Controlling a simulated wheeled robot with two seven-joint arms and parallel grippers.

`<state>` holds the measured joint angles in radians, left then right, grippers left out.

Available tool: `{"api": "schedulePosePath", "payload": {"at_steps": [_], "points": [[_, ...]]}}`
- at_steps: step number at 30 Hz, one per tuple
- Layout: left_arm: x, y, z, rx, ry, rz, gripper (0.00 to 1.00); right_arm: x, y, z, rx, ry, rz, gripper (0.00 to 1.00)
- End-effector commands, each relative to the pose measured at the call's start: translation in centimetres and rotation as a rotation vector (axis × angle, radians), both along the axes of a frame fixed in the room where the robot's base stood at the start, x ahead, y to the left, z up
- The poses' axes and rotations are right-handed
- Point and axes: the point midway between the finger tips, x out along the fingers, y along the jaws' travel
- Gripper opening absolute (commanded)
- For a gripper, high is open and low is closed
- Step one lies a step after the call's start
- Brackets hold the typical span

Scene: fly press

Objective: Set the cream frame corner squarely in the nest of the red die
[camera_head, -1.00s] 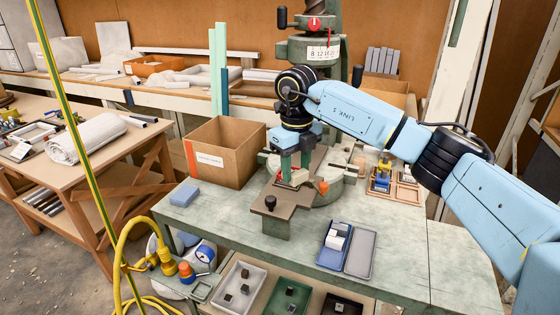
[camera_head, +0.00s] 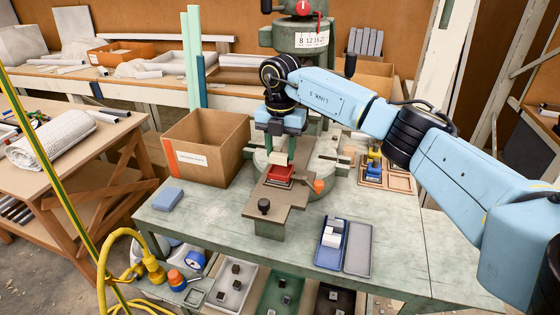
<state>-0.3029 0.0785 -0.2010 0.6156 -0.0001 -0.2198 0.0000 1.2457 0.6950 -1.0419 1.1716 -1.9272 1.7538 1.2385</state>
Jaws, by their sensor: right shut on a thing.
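The red die (camera_head: 279,174) sits on the press bed under the press column, its red sides and top edge in plain sight. My right gripper (camera_head: 277,151) points down just above and behind the die. It is shut on a small cream frame corner (camera_head: 271,158), which shows beside the fingertips. The corner appears to be above the die's far edge; I cannot tell whether they touch. The nest inside the die is too small to make out. My left gripper is not in view.
The green fly press (camera_head: 300,38) stands right behind my gripper. A brown plate with a black knob (camera_head: 264,206) juts forward from the bed. A cardboard box (camera_head: 207,150) stands left, a blue tray (camera_head: 331,245) with pale pieces front right. The bench's left front is mostly clear.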

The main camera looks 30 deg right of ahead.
Motion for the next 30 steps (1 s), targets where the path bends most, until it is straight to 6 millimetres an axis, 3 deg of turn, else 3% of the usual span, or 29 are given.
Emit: {"api": "schedulePosePath", "payload": {"at_steps": [9,30], "points": [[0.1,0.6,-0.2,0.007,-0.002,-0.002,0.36,0.0,0.0,-3.7,-0.001,0.001,0.002,0.19],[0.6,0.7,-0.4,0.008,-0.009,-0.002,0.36,-0.2,0.1,-5.4,-0.002,0.007,0.003,0.19]]}}
